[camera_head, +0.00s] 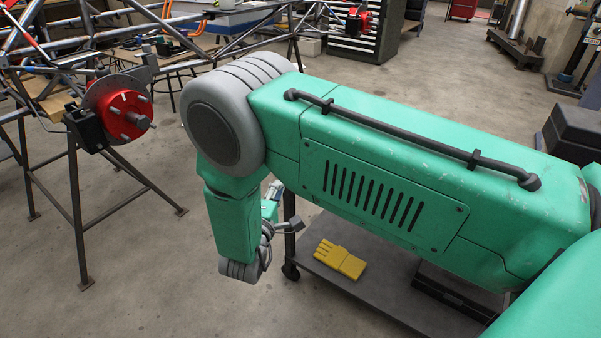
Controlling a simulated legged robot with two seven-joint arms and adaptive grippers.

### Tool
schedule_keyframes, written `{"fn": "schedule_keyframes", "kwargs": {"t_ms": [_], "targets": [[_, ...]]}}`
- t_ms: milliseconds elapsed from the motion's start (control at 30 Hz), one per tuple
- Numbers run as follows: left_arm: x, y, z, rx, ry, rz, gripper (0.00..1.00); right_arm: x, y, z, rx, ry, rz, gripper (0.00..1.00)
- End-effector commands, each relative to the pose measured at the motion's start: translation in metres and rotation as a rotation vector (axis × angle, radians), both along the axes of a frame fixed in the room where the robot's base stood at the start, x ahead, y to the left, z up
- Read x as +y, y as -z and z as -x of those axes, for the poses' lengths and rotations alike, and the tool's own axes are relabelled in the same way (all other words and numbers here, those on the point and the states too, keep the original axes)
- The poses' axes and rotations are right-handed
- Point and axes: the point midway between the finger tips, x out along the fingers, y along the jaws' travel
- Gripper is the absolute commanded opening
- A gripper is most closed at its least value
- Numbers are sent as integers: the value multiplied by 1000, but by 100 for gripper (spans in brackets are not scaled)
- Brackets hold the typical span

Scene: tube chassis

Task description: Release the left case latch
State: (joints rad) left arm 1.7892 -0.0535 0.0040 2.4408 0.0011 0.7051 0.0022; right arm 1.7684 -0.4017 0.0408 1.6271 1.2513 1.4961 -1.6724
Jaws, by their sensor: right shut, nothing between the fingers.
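No case and no latch can be made out in the head view; my green right arm covers much of the middle and right. The arm bends down at a grey elbow joint, and my right gripper (284,228) shows small and partly hidden beside the wrist, near a post of the cart. It is shut, with nothing seen in it. My left gripper is out of view.
A tube chassis (75,60) with a red brake hub (125,113) stands on dark trestles at the left. A wheeled cart (330,265) behind my arm carries yellow gloves (340,259) and a dark flat object (455,300) on its lower shelf. The floor between them is clear.

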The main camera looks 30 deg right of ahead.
Motion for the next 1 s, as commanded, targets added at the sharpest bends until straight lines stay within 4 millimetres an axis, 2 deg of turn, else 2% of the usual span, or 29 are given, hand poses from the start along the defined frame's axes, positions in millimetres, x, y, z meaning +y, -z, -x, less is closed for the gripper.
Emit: {"fn": "schedule_keyframes", "kwargs": {"t_ms": [200, 333, 733, 800, 1000], "targets": [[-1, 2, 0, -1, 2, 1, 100, -1, 0, -3, 0, 1, 4, 0], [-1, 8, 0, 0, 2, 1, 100, -11, 0, -14, -1, 2, 6, 0], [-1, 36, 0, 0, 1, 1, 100, -78, 2, -69, -1, 1, 0, 0], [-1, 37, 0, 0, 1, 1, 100, -79, 2, -54, 4, -1, 1, 0], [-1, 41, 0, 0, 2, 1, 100, -84, -1, -35, 2, -1, 4, 0]]}}
